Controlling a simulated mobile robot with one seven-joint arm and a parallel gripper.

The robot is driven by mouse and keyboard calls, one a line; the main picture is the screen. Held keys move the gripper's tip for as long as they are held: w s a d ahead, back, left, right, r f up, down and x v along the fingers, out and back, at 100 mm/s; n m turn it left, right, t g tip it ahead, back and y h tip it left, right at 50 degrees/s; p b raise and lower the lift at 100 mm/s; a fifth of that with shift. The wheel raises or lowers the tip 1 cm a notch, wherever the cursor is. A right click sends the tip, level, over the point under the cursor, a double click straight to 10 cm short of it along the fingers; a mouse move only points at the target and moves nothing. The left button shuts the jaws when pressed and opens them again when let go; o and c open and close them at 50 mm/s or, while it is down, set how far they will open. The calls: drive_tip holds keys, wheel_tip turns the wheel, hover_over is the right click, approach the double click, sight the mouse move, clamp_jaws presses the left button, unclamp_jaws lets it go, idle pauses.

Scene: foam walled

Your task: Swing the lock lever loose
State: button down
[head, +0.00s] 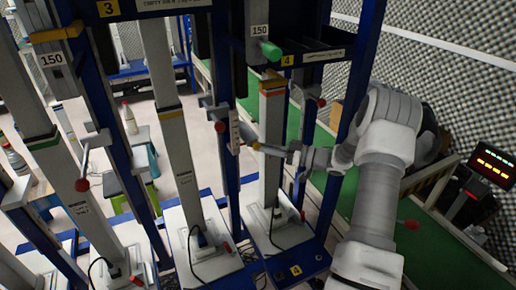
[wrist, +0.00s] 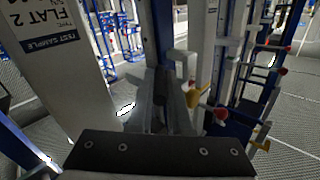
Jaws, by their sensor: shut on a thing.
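My gripper (head: 262,148) reaches in from the right at the tall grey column and blue post near the middle of the head view. A red knob (wrist: 220,113) is further right. The held part is mostly hidden by the fingers.
Several tall columns on white bases stand in a blue rack. A red-knobbed lever (head: 220,127) sits just left of my gripper, and another red knob (head: 321,102) to its right. A label panel (wrist: 60,50) is close on the left in the wrist view.

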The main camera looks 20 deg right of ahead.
idle(0.4)
drive_tip(key=c, duration=0.8)
unclamp_jaws()
drive_tip(key=shift+c, duration=0.2)
drive_tip(key=p+v, duration=0.1)
drive_tip(key=v, duration=1.6)
drive_tip(key=shift+s, duration=0.2)
drive_tip(key=shift+d, duration=0.15)
